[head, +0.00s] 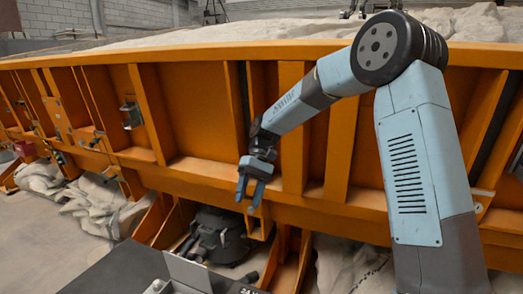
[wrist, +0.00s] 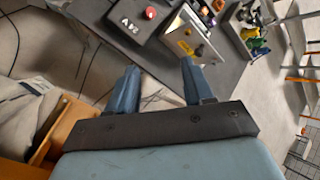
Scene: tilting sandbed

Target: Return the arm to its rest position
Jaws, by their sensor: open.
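My gripper (head: 250,191) hangs from my raised, bent arm in front of the orange sandbed wall (head: 200,110) in the head view. Its two blue fingers point down and stand apart, with nothing between them. In the wrist view my gripper (wrist: 155,85) is open, and its fingers point toward the floor and the dark deck below. My light blue arm fills the right side of the head view.
The orange sandbed with upright ribs spans the head view, pale sand on top. A black round machine (head: 220,235) sits below my gripper. In the wrist view a dark box with a red button (wrist: 150,13) and a tray of coloured items (wrist: 252,30) show.

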